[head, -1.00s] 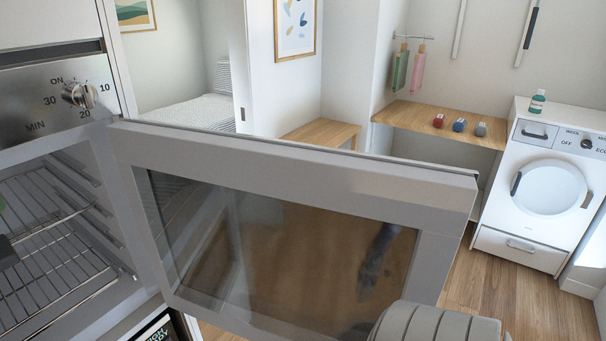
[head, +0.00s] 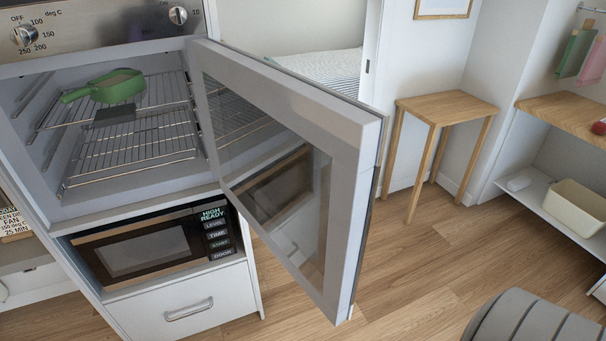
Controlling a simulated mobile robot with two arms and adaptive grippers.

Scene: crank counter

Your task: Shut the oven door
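The oven door (head: 355,185) is hinged on the right side of the oven and stands wide open, swung out toward me. Its glass panel (head: 265,170) faces the oven side. The oven (head: 60,185) is open on the left, with wire racks (head: 140,145) inside. A green pan (head: 108,87) and a small dark flat thing (head: 114,114) lie on the upper rack. Neither of my grippers shows in the head view. A grey rounded part of mine is at the bottom right, apart from the door in the picture.
A microwave (head: 145,252) sits below the oven, above a white drawer (head: 180,312). A wooden side table (head: 445,108) stands behind the door. A shelf with a cream bin (head: 572,208) is at the right. The wooden floor (head: 420,260) right of the door is clear.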

